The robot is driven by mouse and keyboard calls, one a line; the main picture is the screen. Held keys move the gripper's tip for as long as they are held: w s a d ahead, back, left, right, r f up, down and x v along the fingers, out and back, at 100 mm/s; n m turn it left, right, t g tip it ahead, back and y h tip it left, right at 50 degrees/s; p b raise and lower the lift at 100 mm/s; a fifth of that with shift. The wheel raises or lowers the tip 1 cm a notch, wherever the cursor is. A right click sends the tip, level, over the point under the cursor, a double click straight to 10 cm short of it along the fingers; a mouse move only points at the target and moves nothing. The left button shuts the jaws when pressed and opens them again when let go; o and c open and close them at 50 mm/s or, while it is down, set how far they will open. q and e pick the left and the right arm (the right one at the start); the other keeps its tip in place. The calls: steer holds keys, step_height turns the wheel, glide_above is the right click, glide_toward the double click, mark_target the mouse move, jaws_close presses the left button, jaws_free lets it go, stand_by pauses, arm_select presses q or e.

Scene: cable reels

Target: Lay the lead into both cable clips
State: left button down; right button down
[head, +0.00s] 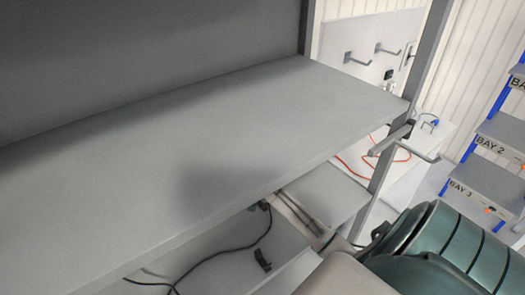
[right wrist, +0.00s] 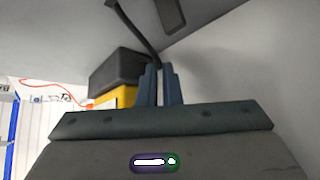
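A black lead (head: 225,250) curves over the lower shelf in the head view, under the front edge of the upper board. A small black piece (head: 262,261), apparently a cable clip, stands beside the lead. In the right wrist view the lead (right wrist: 138,30) runs up and away from between the two close blue-grey fingers of my right gripper (right wrist: 159,68), which appears shut on it. A dark block with a grey middle, possibly a clip (right wrist: 170,14), lies ahead, apart from the fingertips. A second clip cannot be made out. My left gripper is in neither view.
The wide grey upper board (head: 200,130) is bare and overhangs the lower shelf (head: 325,190). A grey post (head: 385,165) stands at its right end. A black box (right wrist: 118,70) above a yellow part is close left of my right fingers. An orange cable (head: 350,165) lies behind.

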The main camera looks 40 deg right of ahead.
steer(key=shift+w+d+r, duration=0.1)
steer(key=shift+r, duration=0.65)
steer(key=shift+w, duration=0.1)
